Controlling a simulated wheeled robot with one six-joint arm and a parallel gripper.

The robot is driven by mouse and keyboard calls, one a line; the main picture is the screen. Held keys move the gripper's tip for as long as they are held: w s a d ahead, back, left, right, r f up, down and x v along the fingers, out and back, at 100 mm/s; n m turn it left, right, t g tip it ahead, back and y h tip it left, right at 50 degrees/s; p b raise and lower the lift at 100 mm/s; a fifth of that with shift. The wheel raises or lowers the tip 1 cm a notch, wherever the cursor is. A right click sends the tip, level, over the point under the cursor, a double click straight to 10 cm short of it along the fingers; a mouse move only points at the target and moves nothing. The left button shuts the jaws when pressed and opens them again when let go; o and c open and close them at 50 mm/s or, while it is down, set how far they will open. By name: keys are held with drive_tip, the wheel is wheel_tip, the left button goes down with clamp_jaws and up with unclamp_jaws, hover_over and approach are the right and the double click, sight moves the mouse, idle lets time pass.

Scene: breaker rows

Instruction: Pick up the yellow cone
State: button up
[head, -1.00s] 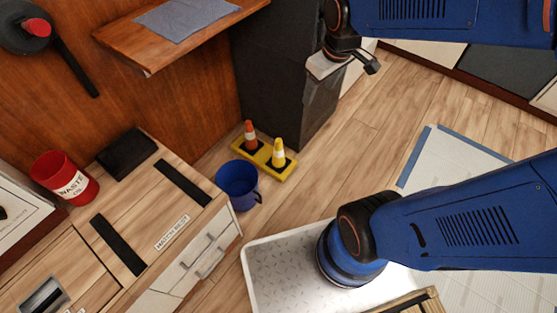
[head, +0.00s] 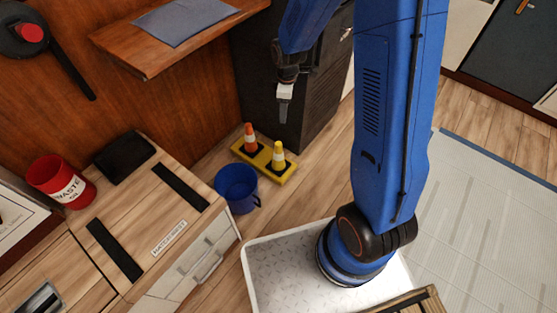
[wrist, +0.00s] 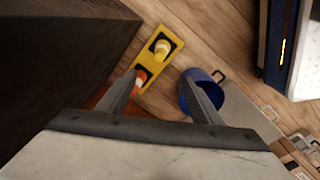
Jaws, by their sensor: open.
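The yellow cone (head: 278,155) with a white band stands upright on a yellow base plate (head: 285,178) on the floor. An orange cone (head: 250,138) stands beside it on the same plate. My gripper (head: 285,103) is above the cones in the head view, pointing down and apart from them. In the wrist view my gripper (wrist: 165,92) is open and empty. There the yellow cone (wrist: 162,47) lies beyond the fingertips, and the orange cone (wrist: 140,78) is partly hidden by the left finger.
A blue bucket (head: 237,187) stands on the floor just in front of the cones. A dark cabinet (head: 315,105) rises behind them. A wooden shelf (head: 150,65) juts out at upper left. A wooden bench (head: 125,225) stands at left. Open floor lies right of the plate.

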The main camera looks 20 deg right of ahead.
sight(278, 149)
drive_tip(key=w+f+n, duration=0.1)
drive_tip(key=f, duration=0.9)
drive_tip(key=a+f+n, duration=0.1)
drive_tip(key=f, duration=0.8)
drive_tip(key=w+f+n, duration=0.1)
drive_tip(key=f, duration=0.9)
drive_tip(key=shift+w+a+f+g, duration=0.3)
drive_tip(key=shift+g, duration=0.1)
clamp_jaws()
drive_tip(key=shift+r, duration=0.1)
